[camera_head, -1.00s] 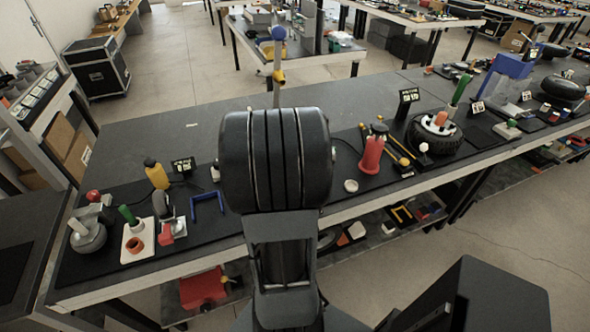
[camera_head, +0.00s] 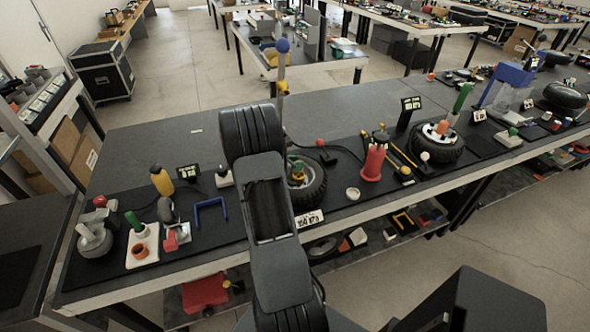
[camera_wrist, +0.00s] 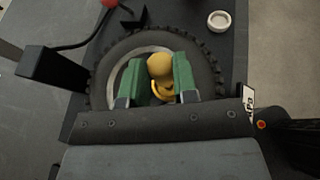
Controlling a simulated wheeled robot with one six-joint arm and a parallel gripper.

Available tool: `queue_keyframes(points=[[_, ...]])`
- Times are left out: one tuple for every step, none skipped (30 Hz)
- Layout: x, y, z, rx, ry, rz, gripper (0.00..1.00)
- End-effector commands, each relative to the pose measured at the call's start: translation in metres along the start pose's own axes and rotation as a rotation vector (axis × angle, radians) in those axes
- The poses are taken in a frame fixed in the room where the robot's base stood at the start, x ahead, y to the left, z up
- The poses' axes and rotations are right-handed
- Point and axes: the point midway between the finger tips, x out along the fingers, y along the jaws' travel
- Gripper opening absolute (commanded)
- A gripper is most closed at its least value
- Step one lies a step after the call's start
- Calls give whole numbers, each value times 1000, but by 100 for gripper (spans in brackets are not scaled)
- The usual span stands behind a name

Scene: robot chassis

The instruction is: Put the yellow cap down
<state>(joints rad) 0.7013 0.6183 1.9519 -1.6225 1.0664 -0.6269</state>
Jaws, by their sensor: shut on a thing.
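In the wrist view, my gripper (camera_wrist: 158,80) has two green fingers shut on the yellow cap (camera_wrist: 159,64), a rounded yellow piece between them. A curved yellow piece (camera_wrist: 163,92) shows just below it, partly hidden. The fingers and cap are over the pale rim of a black tyred wheel (camera_wrist: 210,75); I cannot tell whether the cap touches it. In the head view, the wheel (camera_head: 316,187) lies on the bench's black mat, partly hidden by my arm. The gripper is mostly hidden there.
A white ring-shaped dish (camera_head: 353,193) lies right of the wheel, and a red knob (camera_head: 320,142) stands behind it. A red bottle-like object (camera_head: 374,160) is further right. A blue bracket (camera_head: 210,212) stands left. The grey bench top (camera_head: 340,110) behind is clear.

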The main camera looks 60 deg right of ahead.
Motion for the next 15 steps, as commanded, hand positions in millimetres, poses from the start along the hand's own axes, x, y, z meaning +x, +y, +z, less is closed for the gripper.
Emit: queue_keyframes(points=[[3,-1,-6,-6,2,-2,2],[4,-1,-10,-6,1,-2,2],[6,-1,-15,-6,2,-2,2],[7,-1,-17,-5,1,-2,2],[8,-1,-20,-4,1,-2,2],[10,-1,-22,-4,1,-1,2],[10,-1,-24,-3,0,-1,2],[10,-1,-25,-3,0,-1,2],[11,-1,-26,-2,0,-1,2],[11,-1,-26,-1,0,-1,2],[11,-1,-26,-1,0,0,2],[11,-1,-26,-1,0,0,2],[11,-1,-26,-1,0,0,2],[11,-1,-26,-1,0,0,2],[11,-1,-26,-1,0,-1,2]])
